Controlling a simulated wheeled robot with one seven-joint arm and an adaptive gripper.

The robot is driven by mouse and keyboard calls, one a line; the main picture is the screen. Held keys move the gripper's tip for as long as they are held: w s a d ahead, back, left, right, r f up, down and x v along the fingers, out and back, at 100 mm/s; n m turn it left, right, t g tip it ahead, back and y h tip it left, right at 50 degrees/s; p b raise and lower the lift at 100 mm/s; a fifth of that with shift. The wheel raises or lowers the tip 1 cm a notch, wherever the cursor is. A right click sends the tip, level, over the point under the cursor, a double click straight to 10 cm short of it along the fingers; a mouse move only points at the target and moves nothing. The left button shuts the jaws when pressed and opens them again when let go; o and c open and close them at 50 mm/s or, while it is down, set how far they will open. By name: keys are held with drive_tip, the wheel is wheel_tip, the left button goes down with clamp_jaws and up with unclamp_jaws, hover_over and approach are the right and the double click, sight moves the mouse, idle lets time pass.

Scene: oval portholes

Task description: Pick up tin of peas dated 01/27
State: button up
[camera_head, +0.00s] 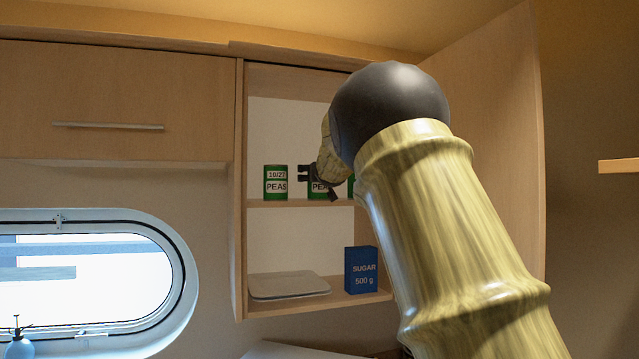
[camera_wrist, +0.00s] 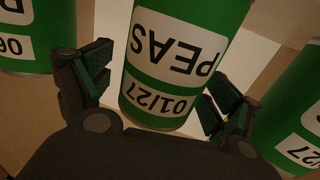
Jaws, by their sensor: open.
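The green tin of peas dated 01/27 (camera_wrist: 165,70) appears upside down in the wrist view, close in front of my palm. My gripper (camera_wrist: 160,78) is open, with one finger to each side of the tin's near part; I cannot tell whether either touches it. In the head view, my gripper (camera_head: 308,178) is at the upper shelf, in front of the middle tin (camera_head: 318,190), whose date it hides. To its left stands a similar peas tin dated 10/27 (camera_head: 276,182). A third green tin (camera_head: 351,187) is mostly hidden behind my arm.
Neighbouring tins flank the fingers in the wrist view, one at left (camera_wrist: 25,35) and one at right (camera_wrist: 295,120). The shelf (camera_head: 300,203) sits inside an open cupboard. Below are a blue sugar box (camera_head: 361,270) and a flat grey object (camera_head: 288,286).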

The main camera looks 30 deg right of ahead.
drive_tip(key=c, duration=1.3)
drive_tip(key=shift+c, duration=0.9)
drive_tip(key=shift+r, duration=0.2)
